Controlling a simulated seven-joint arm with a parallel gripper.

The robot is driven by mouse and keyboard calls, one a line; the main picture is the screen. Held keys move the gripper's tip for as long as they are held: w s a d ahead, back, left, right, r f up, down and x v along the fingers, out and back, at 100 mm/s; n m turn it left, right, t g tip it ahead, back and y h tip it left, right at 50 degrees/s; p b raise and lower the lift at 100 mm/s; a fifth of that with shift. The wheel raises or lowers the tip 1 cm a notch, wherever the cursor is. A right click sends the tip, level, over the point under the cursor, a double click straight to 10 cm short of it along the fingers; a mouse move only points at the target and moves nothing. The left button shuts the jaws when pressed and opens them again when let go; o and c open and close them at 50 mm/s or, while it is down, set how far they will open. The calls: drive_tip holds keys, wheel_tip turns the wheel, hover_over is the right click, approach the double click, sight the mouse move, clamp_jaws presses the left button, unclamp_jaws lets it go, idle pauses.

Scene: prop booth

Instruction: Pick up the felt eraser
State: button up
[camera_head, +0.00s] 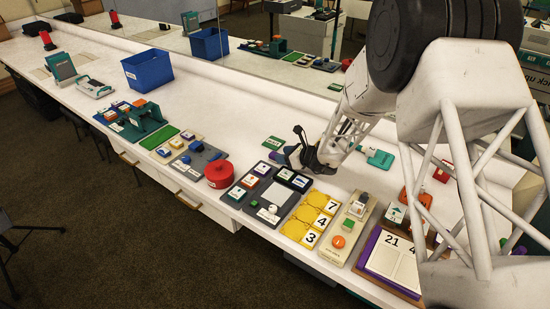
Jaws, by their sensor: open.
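My gripper (298,151) is low over the white counter, right of the picture's middle, with its jaws open and nothing visible between them. A small purple-and-dark block (277,156) lies beside the gripper's left side; I cannot tell whether they touch. I cannot tell for sure which thing is the felt eraser; this block may be it. A black piece (293,179) sits at the back of a dark board with a white panel, just in front of the gripper. Part of the counter behind my arm is hidden.
The white counter (225,110) is clear left of the gripper. A red round tin (218,174) stands near the front edge. Yellow number cards (312,218) lie right of the dark board. A green card (273,142) lies behind the purple block. A blue bin (148,69) stands farther left.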

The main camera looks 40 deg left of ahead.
sight(274, 153)
drive_tip(key=shift+a, duration=0.15)
drive_tip(key=shift+x, duration=2.45)
drive_tip(key=c, duration=0.7)
drive_tip(key=shift+r, duration=0.15)
drive_tip(key=shift+r, duration=0.45)
wheel_tip(274, 153, up, 3)
drive_tip(key=shift+s+f, duration=0.1)
drive_tip(key=shift+f, duration=0.1)
drive_tip(key=s+d, duration=0.7)
drive_tip(key=s+d+r, duration=0.1)
drive_tip(key=s+d, duration=0.3)
drive_tip(key=shift+d+r, duration=0.1)
drive_tip(key=shift+d, duration=0.15)
